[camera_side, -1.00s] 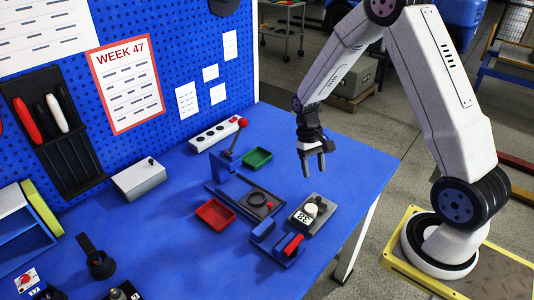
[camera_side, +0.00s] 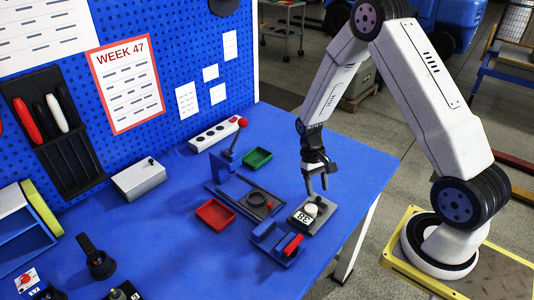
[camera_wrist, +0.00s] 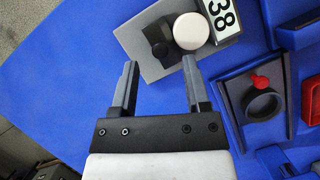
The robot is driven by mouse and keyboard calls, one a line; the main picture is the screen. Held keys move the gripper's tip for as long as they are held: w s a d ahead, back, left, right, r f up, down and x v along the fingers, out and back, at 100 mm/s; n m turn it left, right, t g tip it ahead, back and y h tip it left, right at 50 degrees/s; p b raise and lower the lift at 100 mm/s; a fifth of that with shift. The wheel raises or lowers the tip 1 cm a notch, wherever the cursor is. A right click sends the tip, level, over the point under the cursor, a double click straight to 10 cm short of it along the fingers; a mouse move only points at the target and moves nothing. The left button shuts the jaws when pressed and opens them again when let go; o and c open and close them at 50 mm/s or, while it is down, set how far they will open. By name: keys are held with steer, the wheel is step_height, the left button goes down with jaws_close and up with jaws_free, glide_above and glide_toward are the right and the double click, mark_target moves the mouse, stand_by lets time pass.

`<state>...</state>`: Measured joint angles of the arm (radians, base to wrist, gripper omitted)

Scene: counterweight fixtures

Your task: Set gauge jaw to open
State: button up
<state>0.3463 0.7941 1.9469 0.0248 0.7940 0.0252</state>
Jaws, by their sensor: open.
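The gauge is a grey plate (camera_side: 323,222) near the table's right edge. It carries a white display reading 38 (camera_side: 303,217) and a round white knob (camera_side: 311,209). In the wrist view the display (camera_wrist: 220,17), the white knob (camera_wrist: 191,31) and a dark block (camera_wrist: 158,34) stand on the grey plate (camera_wrist: 135,40). I cannot tell the jaw's setting. My gripper (camera_side: 317,193) points down just above the gauge, open and empty. In the wrist view the fingers of my gripper (camera_wrist: 160,70) are apart, near the knob and dark block; contact cannot be told.
Left of the gauge is a blue fixture with a red handle (camera_side: 293,244). Behind are a dark plate with a black ring (camera_side: 257,198), a red tray (camera_side: 215,227), a green tray (camera_side: 257,157) and a red-knobbed lever (camera_side: 237,137). Free blue table lies to the right.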

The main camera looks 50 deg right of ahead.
steer(key=shift+x, duration=1)
jaws_close()
stand_by(0.8)
